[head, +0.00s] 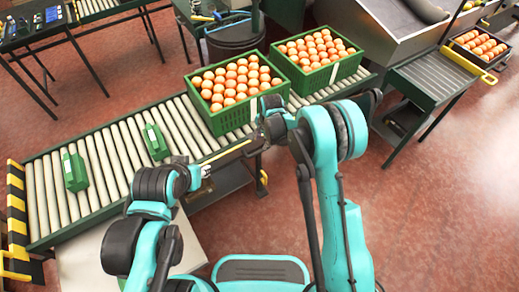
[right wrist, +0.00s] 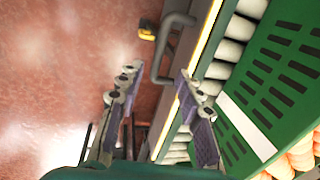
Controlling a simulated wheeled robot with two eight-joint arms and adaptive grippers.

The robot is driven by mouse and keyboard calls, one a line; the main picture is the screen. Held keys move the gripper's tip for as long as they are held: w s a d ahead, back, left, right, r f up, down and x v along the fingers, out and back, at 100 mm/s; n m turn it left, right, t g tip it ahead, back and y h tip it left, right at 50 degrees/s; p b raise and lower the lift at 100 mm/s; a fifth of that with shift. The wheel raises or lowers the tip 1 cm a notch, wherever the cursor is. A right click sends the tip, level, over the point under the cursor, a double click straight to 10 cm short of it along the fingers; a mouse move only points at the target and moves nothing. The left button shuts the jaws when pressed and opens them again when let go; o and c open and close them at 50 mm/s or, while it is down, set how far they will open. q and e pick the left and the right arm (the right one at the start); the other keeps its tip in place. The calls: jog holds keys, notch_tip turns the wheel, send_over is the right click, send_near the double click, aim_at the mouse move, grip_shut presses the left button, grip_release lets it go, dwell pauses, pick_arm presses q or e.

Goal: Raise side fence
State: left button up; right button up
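The side fence (right wrist: 205,48) shows in the right wrist view as a dark rail with a yellow strip along the conveyor's near side. A grey bar handle (right wrist: 157,62) stands out from it. In the head view a yellow-edged length of the fence (head: 226,153) shows between my two grippers.
Two small green boxes (head: 75,184) (head: 155,146) lie on the left rollers. A yellow-black striped post (head: 16,205) is at the left end.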

aim_at(259, 151)
jog(key=f+b, duration=0.1)
jog(key=f, duration=0.2)
jog(key=a+f+b, duration=0.1)
jog(key=f, duration=0.2)
jog(key=w+f+b, duration=0.1)
jog(key=f, duration=0.2)
jog(key=shift+w+a+f, duration=0.1)
jog(key=shift+a, duration=0.05)
grip_shut()
